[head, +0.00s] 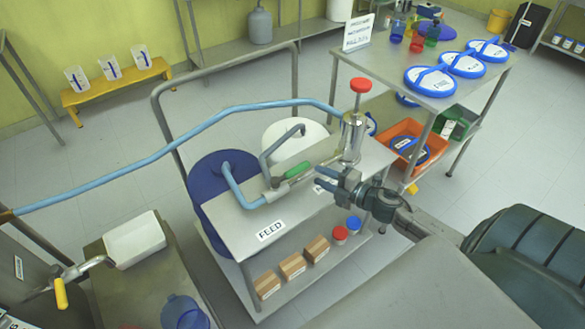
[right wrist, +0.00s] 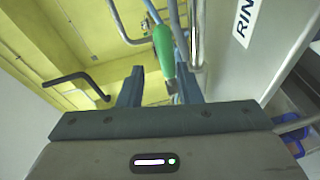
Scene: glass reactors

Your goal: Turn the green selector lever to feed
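The green selector lever (head: 297,170) sits on the pipe fitting on top of the steel cart, pointing up and right in the head view. A FEED label (head: 271,230) is on the cart top's near left part. My right gripper (head: 322,184) is open just right of the lever, over a second, partly hidden label. In the right wrist view the green lever (right wrist: 163,48) shows beyond and between the spread fingers (right wrist: 160,88). No contact is visible. A label starting "RIN" (right wrist: 245,18) lies to the right there. My left gripper is not in view.
A steel cylinder with a red knob (head: 361,86) stands at the cart's back right. Blue pipe (head: 180,140) runs left from it. A lower shelf holds boxes (head: 292,266) and red and blue caps. A side table (head: 400,68) with blue lids stands at upper right.

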